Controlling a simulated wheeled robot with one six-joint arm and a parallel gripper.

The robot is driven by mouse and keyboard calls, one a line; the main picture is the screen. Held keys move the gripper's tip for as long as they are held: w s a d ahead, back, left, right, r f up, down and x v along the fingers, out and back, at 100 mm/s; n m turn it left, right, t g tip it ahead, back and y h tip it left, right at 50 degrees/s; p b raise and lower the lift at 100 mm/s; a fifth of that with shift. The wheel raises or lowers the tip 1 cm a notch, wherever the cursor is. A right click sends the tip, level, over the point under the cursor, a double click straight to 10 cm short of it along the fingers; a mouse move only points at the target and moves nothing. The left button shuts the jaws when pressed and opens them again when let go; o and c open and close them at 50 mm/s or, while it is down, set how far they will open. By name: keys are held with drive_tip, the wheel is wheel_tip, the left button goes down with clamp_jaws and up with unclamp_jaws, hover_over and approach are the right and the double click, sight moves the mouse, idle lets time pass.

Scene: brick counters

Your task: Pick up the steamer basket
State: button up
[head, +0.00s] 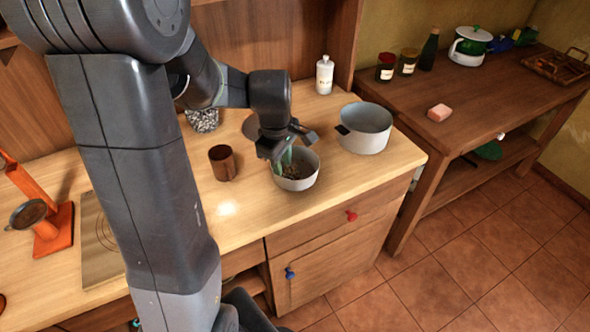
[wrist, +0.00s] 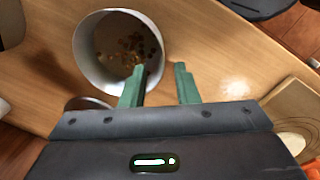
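A round pale grey vessel (head: 297,183) with brown bits inside stands on the wooden counter. I take it for the steamer basket, but cannot be sure from its looks. It also shows in the wrist view (wrist: 88,66), upper left. My gripper (head: 281,166) is at its left rim in the head view, fingers pointing down. In the wrist view my gripper (wrist: 160,78) is open, with green fingers apart. The left finger overlaps the vessel and the right finger is outside it, over the counter. Nothing is held. I cannot tell whether a finger touches the rim.
A larger grey pot (head: 366,135) stands close right of the vessel, and a brown cup (head: 222,163) to its left. A white bottle (head: 324,75) is behind. A speckled container (head: 203,120) is partly hidden by my arm. The counter's front is clear.

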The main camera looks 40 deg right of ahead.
sight(284, 177)
drive_tip(key=shift+w+d+f+p, duration=0.1)
drive_tip(key=shift+d+f+p, duration=0.05)
drive_tip(key=shift+f, duration=1.15)
drive_tip(key=shift+w+d+f+p, duration=0.1)
drive_tip(key=shift+d+f+p, duration=0.1)
drive_tip(key=shift+f, duration=1.05)
drive_tip(key=shift+w+d+f+p, duration=0.1)
drive_tip(key=shift+f+p, duration=0.05)
drive_tip(key=shift+f, duration=1.15)
clamp_jaws()
